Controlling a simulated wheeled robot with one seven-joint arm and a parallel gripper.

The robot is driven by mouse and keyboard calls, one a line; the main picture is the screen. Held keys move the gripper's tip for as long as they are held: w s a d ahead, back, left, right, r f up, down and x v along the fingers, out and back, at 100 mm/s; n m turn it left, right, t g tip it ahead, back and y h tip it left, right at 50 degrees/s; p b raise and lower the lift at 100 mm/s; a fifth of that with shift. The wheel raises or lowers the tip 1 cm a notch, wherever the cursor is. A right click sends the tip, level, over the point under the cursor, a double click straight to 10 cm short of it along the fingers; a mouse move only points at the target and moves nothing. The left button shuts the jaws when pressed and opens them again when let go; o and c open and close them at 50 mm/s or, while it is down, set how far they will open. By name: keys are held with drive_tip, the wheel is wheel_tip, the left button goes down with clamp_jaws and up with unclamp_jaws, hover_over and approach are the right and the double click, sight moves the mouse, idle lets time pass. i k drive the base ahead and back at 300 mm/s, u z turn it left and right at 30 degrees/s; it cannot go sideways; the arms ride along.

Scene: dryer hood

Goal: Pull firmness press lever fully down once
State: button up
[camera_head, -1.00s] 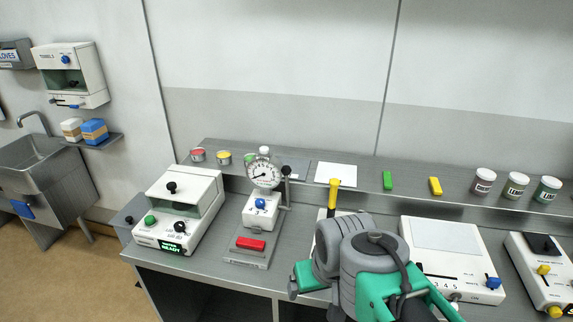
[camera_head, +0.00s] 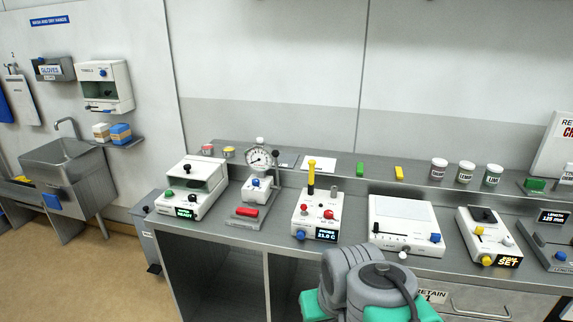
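The firmness press stands on the bench left of the picture's middle. It has a round white dial gauge (camera_head: 259,157) on top, a white block with a blue knob (camera_head: 256,184) below, and a flat grey base with a red piece (camera_head: 244,211) at the front. A lever with a black ball knob (camera_head: 275,154) rises at the right of the dial; its knob is up near dial height. My arm's grey and green links show at the bottom, right of the middle, well in front of the press. My gripper is not in view.
A white unit with a green display (camera_head: 192,187) stands left of the press. A white device with a yellow-handled probe (camera_head: 318,213) stands to its right, then a flat white scale-like unit (camera_head: 404,224). Jars and coloured blocks line the rear shelf. Open floor (camera_head: 90,270) lies left.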

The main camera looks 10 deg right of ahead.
sight(275, 153)
drive_tip(key=k, duration=0.3)
drive_tip(key=u, duration=0.85)
drive_tip(key=i, duration=0.75)
drive_tip(key=u, duration=0.75)
drive_tip(key=i, duration=1.6)
drive_tip(key=z, duration=1.45)
drive_tip(key=i, duration=0.45)
drive_tip(key=z, duration=0.35)
